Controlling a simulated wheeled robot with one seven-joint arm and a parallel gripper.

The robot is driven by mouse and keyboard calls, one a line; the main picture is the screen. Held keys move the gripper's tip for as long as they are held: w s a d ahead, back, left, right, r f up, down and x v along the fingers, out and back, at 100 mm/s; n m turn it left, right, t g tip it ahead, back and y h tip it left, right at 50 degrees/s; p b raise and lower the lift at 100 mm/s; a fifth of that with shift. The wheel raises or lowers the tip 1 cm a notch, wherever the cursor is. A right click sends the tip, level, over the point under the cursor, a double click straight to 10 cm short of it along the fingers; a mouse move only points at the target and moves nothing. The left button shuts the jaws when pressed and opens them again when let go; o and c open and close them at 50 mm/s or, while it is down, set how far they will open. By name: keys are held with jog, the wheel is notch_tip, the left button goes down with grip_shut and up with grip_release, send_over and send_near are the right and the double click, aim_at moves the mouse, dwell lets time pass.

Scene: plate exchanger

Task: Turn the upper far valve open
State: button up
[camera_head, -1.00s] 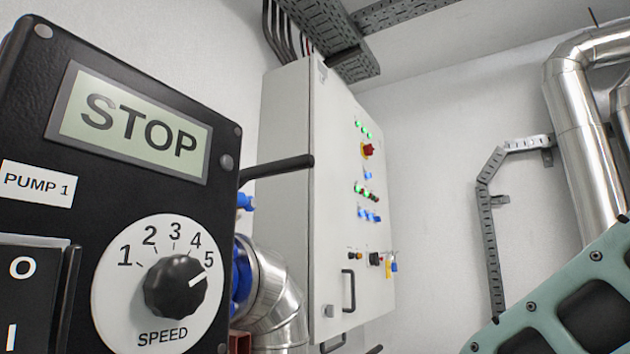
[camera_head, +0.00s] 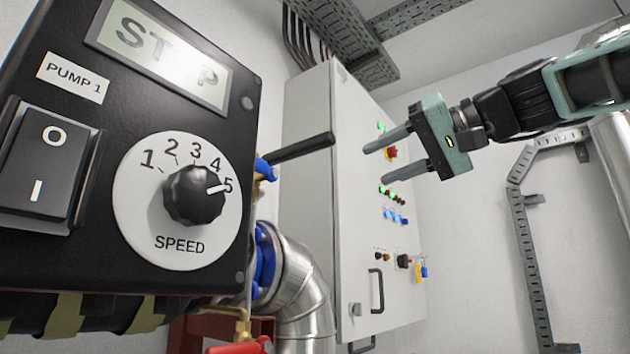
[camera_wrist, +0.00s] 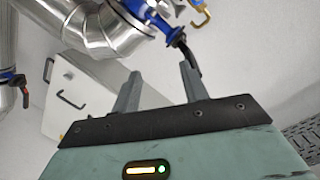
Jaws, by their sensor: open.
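A long black lever handle (camera_head: 300,148) sticks out to the right from behind the pump control box in the head view. A blue fitting (camera_head: 266,170) shows at its inner end. In the wrist view the black lever (camera_wrist: 187,50) runs down from a blue valve body (camera_wrist: 152,14) and passes behind the right finger. My gripper (camera_head: 374,164) is open and empty, to the right of the lever's tip in the head view. In the wrist view my gripper (camera_wrist: 160,72) has its fingers apart, with the lever at the right finger. I cannot tell whether they touch.
The black pump control box (camera_head: 120,140) fills the left. A grey cabinet (camera_head: 350,220) with lights and handles stands behind. A silver pipe elbow (camera_head: 305,300) and a red handle (camera_head: 240,347) are below.

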notch_tip(320, 180, up, 7)
jog(key=s+d+t+y, duration=0.1)
jog(key=s+d, duration=0.1)
jog(key=s, duration=0.1)
jog(key=p, duration=0.7)
send_near(314, 150)
jog(key=shift+n, duration=0.4)
jog(key=x, duration=0.3)
jog(key=r+x, duration=0.1)
jog(key=x, duration=0.4)
jog(key=shift+w+a+r, duration=0.15)
jog(key=shift+w+a, duration=0.1)
jog(key=shift+a, duration=0.05)
jog(key=shift+w+a, duration=0.4)
jog(key=shift+a, duration=0.1)
grip_shut()
